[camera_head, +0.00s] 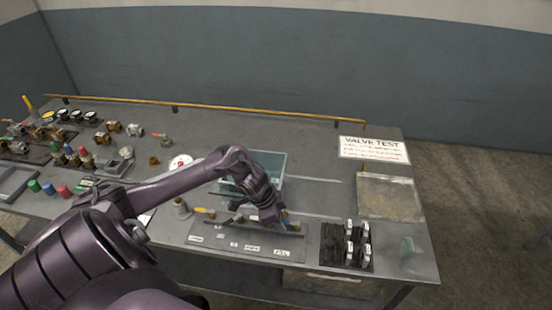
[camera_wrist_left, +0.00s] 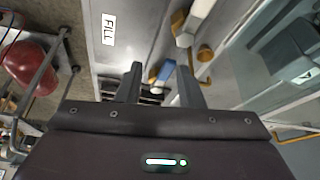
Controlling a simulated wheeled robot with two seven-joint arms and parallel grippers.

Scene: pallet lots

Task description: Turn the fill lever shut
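The valve board (camera_head: 218,239) lies along the front edge of the table, with labels under its valves. The FILL label (camera_head: 281,252) is at its right end and also shows in the left wrist view (camera_wrist_left: 108,30). My left gripper (camera_head: 282,221) is low over the right end of the board and hides much of the valve there. In the left wrist view its two fingers (camera_wrist_left: 159,83) are apart. A blue-and-orange handle piece (camera_wrist_left: 164,71), seemingly the fill lever, shows in the gap between them; I cannot tell whether either finger touches it. My right gripper is out of view.
A clear-walled tank (camera_head: 268,163) stands behind the board. A dark rack with black-and-white parts (camera_head: 334,246) is to the right, near an empty tray (camera_head: 390,198). Another yellow lever (camera_head: 204,210) is left of my gripper. Valves and gauges crowd the table's left side.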

